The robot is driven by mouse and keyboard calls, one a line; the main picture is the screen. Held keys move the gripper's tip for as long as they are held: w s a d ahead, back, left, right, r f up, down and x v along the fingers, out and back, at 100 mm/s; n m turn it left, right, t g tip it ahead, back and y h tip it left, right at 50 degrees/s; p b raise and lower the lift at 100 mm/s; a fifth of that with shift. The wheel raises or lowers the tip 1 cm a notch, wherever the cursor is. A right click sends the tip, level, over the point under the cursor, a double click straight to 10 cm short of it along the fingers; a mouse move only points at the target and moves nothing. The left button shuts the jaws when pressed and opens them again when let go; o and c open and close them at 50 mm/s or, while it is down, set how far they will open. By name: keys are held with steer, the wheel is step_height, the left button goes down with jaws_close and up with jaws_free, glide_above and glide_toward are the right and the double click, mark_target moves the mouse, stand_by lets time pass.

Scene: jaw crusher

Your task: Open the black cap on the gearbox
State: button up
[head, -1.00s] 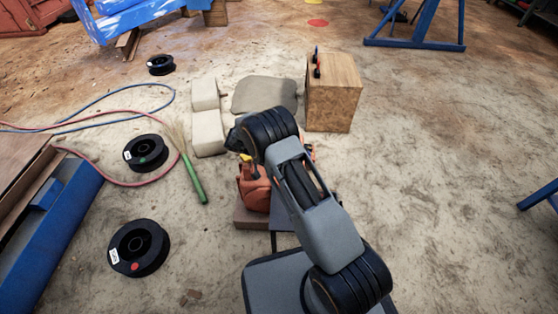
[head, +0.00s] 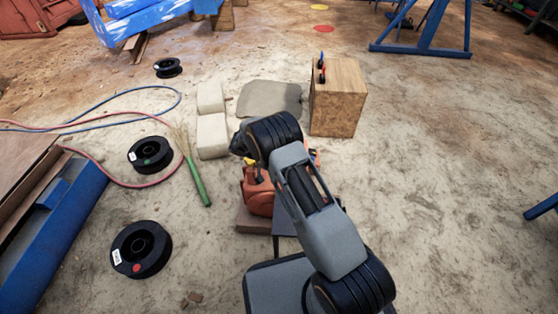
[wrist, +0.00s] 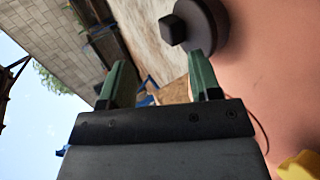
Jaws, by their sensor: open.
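The orange gearbox (head: 262,198) sits on a brown block in the head view, partly covered by my arm. In the wrist view its salmon-coloured surface (wrist: 278,75) fills the right side. The black cap (wrist: 207,28) shows at the top of the wrist view, a dark round disc with a square knob on it. My gripper (wrist: 160,78) is open, its two green fingers apart with nothing between them. The cap lies beyond the tip of the right finger, with no contact that I can make out. My fingertips are hidden in the head view.
A yellow part (wrist: 300,166) shows at the lower right of the wrist view. In the head view a wooden box (head: 338,100) and pale blocks (head: 212,136) stand behind the gearbox. Black spools (head: 141,249), hoses and a green-handled broom (head: 197,183) lie left. The right floor is mostly clear.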

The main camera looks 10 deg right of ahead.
steer(key=p+v, duration=0.3)
steer(key=v, duration=1)
steer(key=shift+a+r, duration=0.15)
steer(key=shift+a, duration=0.15)
steer(key=shift+w, duration=0.1)
steer(key=s+d+r+n+t+y+p, duration=0.1)
steer(key=s+d+r+y+p, duration=0.1)
steer(key=r+p, duration=0.65)
steer(key=s+d+r+y+p, duration=0.2)
steer(key=s+d+r+p, duration=0.1)
steer(key=r, duration=1)
steer(key=s+d+r+n+t+y+p, duration=0.15)
steer(key=r+p, duration=0.35)
steer(key=r, duration=0.6)
steer(key=s+d+r+t+y+p, duration=0.2)
steer(key=s+r+y+p, duration=0.1)
steer(key=s+r+p, duration=0.5)
steer(key=s+d+r+n+t+y+p, duration=0.1)
steer(key=s+d+r+t+y+p, duration=0.1)
steer(key=s+r+p, duration=0.7)
step_height(320, 180, up, 4)
steer(key=shift+s+f+y, duration=0.15)
steer(key=shift+s+y, duration=0.3)
steer(key=shift+s, duration=0.3)
steer(key=shift+s+d+t+p, duration=0.1)
steer(key=shift+s+t+p, duration=0.3)
steer(key=shift+t+p, duration=0.1)
steer(key=shift+c, duration=0.2)
